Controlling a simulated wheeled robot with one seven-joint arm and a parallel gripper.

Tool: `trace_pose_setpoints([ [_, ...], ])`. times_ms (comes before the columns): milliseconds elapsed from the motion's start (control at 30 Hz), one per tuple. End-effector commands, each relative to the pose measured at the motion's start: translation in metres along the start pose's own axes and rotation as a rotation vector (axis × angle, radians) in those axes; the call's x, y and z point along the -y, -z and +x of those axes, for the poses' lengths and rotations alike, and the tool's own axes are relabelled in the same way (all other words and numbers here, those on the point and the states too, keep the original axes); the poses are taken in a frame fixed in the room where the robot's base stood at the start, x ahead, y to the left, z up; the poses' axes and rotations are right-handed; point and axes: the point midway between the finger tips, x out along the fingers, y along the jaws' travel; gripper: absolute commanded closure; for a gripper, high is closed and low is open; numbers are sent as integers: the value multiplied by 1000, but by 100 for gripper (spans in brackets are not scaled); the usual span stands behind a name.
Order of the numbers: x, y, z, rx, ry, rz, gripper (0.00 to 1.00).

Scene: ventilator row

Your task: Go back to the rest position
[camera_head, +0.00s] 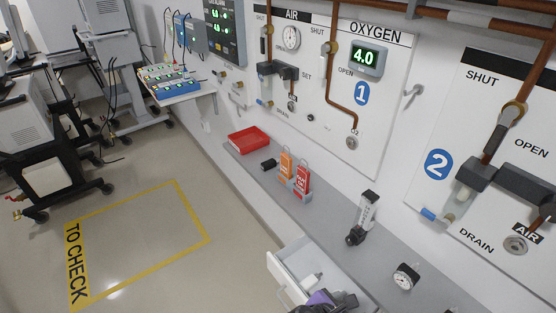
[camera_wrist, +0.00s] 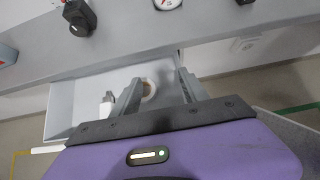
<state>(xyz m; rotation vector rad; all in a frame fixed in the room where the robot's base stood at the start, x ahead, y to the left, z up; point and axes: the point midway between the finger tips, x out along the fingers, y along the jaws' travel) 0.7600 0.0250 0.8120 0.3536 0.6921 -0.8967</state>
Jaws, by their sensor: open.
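My gripper (camera_wrist: 159,84) is open, its two grey fingers apart over an open white drawer (camera_wrist: 62,112). In the head view my purple gripper (camera_head: 322,298) shows at the bottom edge, over the right part of the same drawer (camera_head: 281,270). A small white object (camera_wrist: 106,105) lies in the drawer left of the fingers. Nothing is seen held. The lower part of the gripper is cut off in the head view.
A grey shelf (camera_head: 328,228) runs along the wall above the drawer. It bears a red tray (camera_head: 249,141), orange and red tags (camera_head: 302,180), a flowmeter (camera_head: 363,217) and a gauge (camera_head: 405,278). Floor inside the yellow "TO CHECK" outline (camera_head: 208,232) is clear. Ventilator carts (camera_head: 50,150) stand left.

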Motion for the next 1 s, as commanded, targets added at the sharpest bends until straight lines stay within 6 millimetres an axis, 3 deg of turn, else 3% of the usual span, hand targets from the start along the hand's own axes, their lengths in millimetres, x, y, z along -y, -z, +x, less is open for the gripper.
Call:
trace_pose_setpoints([
  [167,-8,-2,0,5,-31,83,48],
  [367,-30,-4,-4,-6,-126,211,48],
  [600,-72,-10,-23,-78,-335,471,48],
  [733,-84,-6,-37,-170,-468,657,48],
  [867,-80,2,-56,-328,-608,908,48],
  [1000,-53,8,-83,-553,-726,1216,48],
])
